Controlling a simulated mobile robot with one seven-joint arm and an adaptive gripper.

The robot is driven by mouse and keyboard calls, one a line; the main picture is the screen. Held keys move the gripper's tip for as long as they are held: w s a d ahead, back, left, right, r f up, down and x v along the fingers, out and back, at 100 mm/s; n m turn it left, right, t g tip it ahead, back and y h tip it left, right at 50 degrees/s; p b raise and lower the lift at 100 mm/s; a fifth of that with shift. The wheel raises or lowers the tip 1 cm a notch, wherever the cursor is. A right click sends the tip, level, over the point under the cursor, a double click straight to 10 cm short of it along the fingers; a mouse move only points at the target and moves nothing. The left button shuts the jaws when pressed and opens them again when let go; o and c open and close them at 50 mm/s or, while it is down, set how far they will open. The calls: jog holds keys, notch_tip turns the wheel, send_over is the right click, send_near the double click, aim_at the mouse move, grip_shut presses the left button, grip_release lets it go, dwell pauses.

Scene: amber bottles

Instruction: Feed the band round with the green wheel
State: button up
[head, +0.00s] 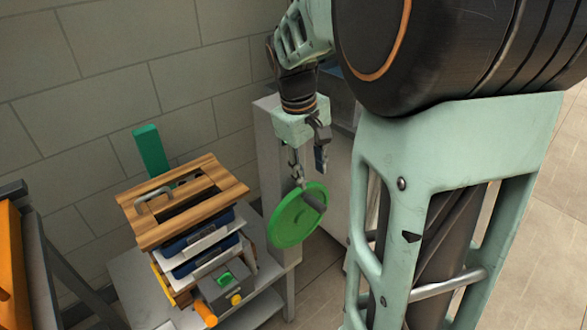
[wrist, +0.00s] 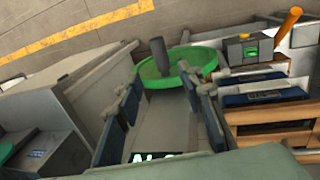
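The green wheel (head: 292,222) is a flat disc with a grey handle (head: 313,202) standing out from its face. It is at the right side of a wood-topped stack, below my gripper (head: 308,163). In the wrist view the wheel (wrist: 183,64) and its dark grey handle (wrist: 158,52) lie ahead of my gripper (wrist: 160,88). The two fingers are spread apart with nothing between them. The handle lines up with the gap, a little beyond the fingertips. I cannot make out the band clearly.
The stack has a slatted wooden top (head: 180,205) with blue-and-white layers. A small grey box (head: 222,290) carries a green button, a yellow knob and an orange handle (head: 205,314). A pale cabinet (head: 272,150) stands behind the wheel. An orange panel (head: 10,260) is at far left.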

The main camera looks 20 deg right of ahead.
aim_at(315, 201)
jog(key=f, duration=0.3)
jog(key=d+f, duration=0.1)
jog(key=f, duration=0.3)
jog(key=d+f, duration=0.1)
jog(key=f, duration=0.2)
jog(key=shift+w+f, duration=0.25)
jog(key=shift+w, duration=0.1)
jog(key=shift+c, duration=0.4)
grip_shut()
